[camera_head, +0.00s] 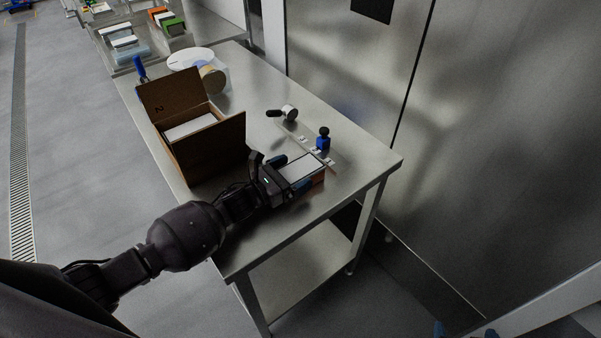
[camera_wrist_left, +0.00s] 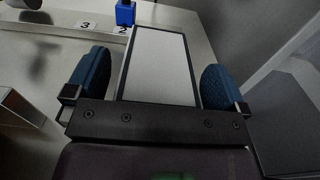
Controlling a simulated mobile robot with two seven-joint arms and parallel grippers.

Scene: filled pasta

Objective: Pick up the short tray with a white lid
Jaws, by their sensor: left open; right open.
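The short tray with a white lid (camera_head: 304,166) lies near the right front corner of the steel table. In the left wrist view its flat pale lid (camera_wrist_left: 158,68) has a dark rim. My left gripper (camera_head: 290,173) is open, with a blue-padded finger on either side of the tray. In the left wrist view the open fingers (camera_wrist_left: 154,74) straddle the tray's near part, with a visible gap on both sides. The tray's near end is hidden by the gripper. Only the blue tips of my right gripper (camera_head: 464,331) show, apart, at the bottom edge, far from the tray.
An open cardboard box (camera_head: 208,150) with white trays inside stands left of my left gripper. A blue stamp-like object (camera_head: 323,140) stands close behind the tray. A black-handled tool (camera_head: 288,113) and a tape roll (camera_head: 212,79) lie farther back. A metal wall (camera_head: 480,130) rises at right.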

